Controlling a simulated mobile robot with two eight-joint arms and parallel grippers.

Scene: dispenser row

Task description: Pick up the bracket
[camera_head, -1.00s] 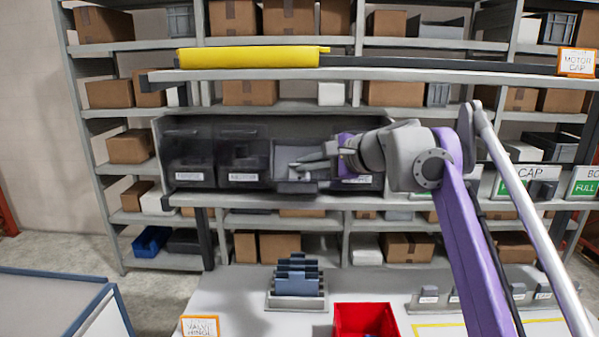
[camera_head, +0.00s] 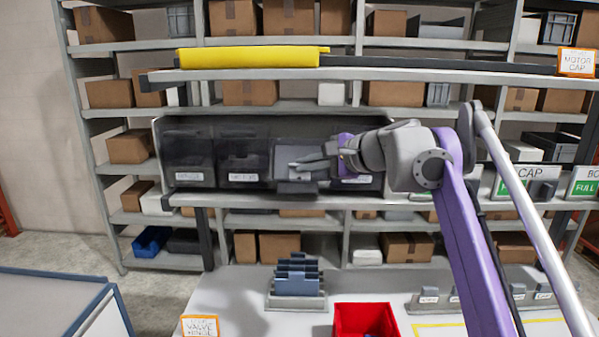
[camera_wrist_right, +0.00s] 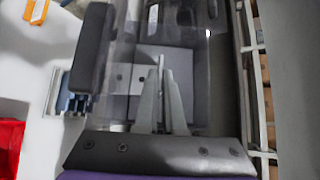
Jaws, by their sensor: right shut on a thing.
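The bracket, a light grey metal piece with small holes (camera_wrist_right: 122,78), shows in the right wrist view at the fingertips, inside a clear-walled dispenser bin. A thin upright part of it stands between the two fingers. My right gripper (camera_head: 300,163) is shut on this part at the third bin of the dispenser row; it also shows in the right wrist view (camera_wrist_right: 160,85). In the head view the bracket is too small and partly covered to make out clearly. My left gripper is not in view.
Dark, labelled bins (camera_head: 188,158) stand left of my gripper under a shelf board (camera_head: 400,75) carrying a yellow roll (camera_head: 250,57). Below are a bench with a red bin (camera_head: 365,320) and a rack of blue-grey parts (camera_head: 297,282). Cartons fill the shelving behind.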

